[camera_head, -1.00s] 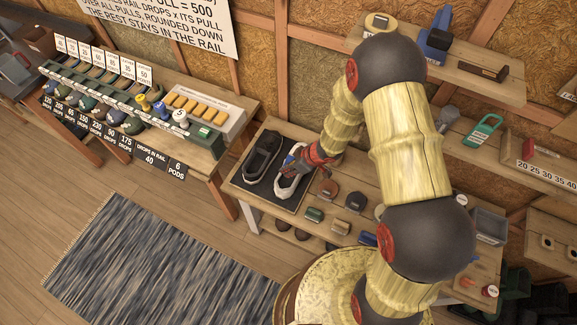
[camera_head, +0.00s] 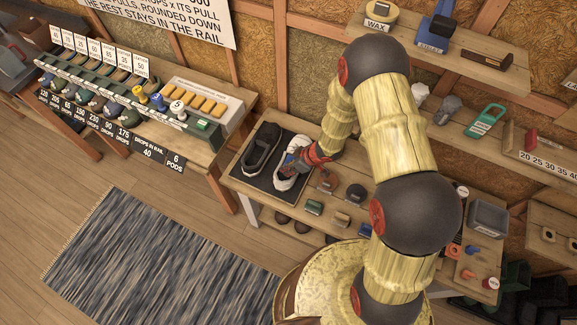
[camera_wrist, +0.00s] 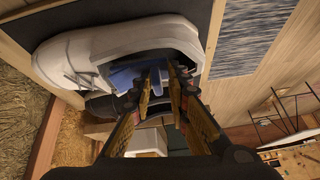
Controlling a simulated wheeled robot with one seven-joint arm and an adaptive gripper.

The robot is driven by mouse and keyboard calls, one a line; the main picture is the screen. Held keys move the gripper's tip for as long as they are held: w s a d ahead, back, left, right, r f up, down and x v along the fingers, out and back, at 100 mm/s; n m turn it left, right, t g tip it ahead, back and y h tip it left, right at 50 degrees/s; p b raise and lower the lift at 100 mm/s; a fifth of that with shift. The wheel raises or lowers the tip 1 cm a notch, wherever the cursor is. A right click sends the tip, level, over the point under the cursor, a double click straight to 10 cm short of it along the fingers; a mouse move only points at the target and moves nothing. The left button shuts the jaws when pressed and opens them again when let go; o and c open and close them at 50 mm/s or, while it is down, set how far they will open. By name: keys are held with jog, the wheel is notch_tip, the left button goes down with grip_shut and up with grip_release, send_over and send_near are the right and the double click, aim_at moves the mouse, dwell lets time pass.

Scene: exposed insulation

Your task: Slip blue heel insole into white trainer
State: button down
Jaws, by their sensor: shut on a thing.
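The white trainer (camera_head: 283,183) lies on a dark mat (camera_head: 241,177) on the bench, beside a black trainer (camera_head: 261,150). In the wrist view the white trainer (camera_wrist: 75,52) fills the upper left, its opening facing me. My gripper (camera_head: 291,162) is at this opening. In the wrist view my gripper (camera_wrist: 164,76) has its fingertips inside the collar, shut on the blue heel insole (camera_wrist: 122,78). Part of the insole is hidden by the fingers and collar. I cannot tell whether it rests on the shoe's floor.
Several small brushes and blocks (camera_head: 327,182) lie right of the mat. A shelf (camera_head: 480,75) stands above at the back right. A bench with a dispenser rail (camera_head: 120,95) is at the left. A blue-grey rug (camera_head: 150,260) covers the floor in front.

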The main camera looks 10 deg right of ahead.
jog(key=shift+f, duration=0.15)
jog(key=c, duration=1.6)
grip_release()
jog(key=shift+c, duration=0.2)
jog(key=v, duration=1.2)
